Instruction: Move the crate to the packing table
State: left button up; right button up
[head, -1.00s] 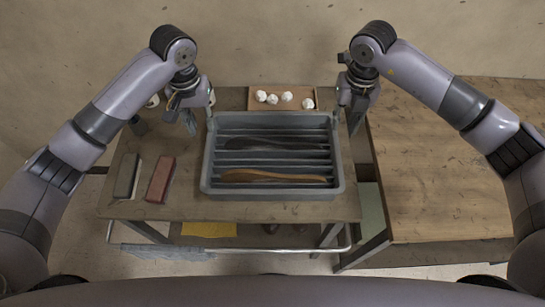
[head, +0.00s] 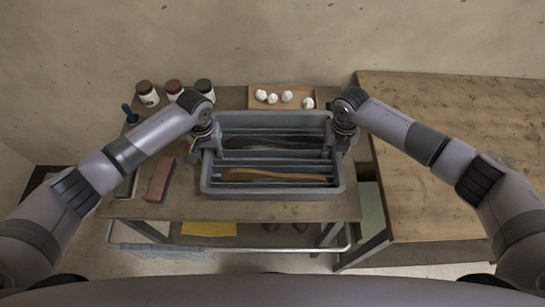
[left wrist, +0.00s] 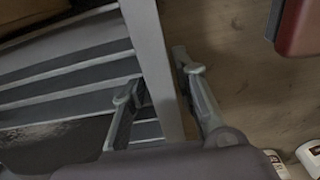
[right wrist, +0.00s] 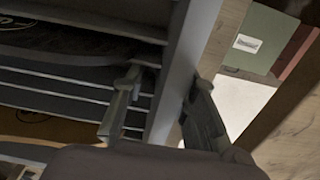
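The grey crate (head: 206,187) stands on the left wooden workbench (head: 120,208). It has inner slats and holds a tan sole-shaped piece (head: 270,175) and a dark one (head: 265,142). My left gripper (head: 212,150) is at the crate's left wall; in the left wrist view its open fingers (left wrist: 160,85) stand either side of that wall (left wrist: 150,45). My right gripper (head: 335,150) is at the right wall; in the right wrist view its open fingers (right wrist: 165,95) straddle that wall (right wrist: 185,60). A larger wooden table (head: 450,170), probably the packing table, stands to the right.
A reddish block (head: 161,179) lies left of the crate, with a dark one partly hidden by my left arm. Several jars (head: 147,94) stand at the back left. A tray (head: 290,89) with white crumpled balls sits behind the crate. The right table's top is clear.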

pick_arm(q)
jog(key=shift+f, duration=0.25)
pick_arm(e)
jog(key=shift+f, duration=0.2)
pick_arm(q)
jog(key=shift+c, duration=0.4)
pick_arm(e)
jog(key=shift+c, duration=0.4)
pick_arm(q)
jog(key=c, duration=0.5)
pick_arm(e)
jog(key=c, duration=0.5)
pick_arm(q)
grip_shut()
pick_arm(e)
grip_shut()
pick_arm(q)
jog(key=shift+d+r, duration=0.1)
jog(key=shift+r, duration=0.05)
pick_arm(e)
jog(key=shift+a+r, duration=0.1)
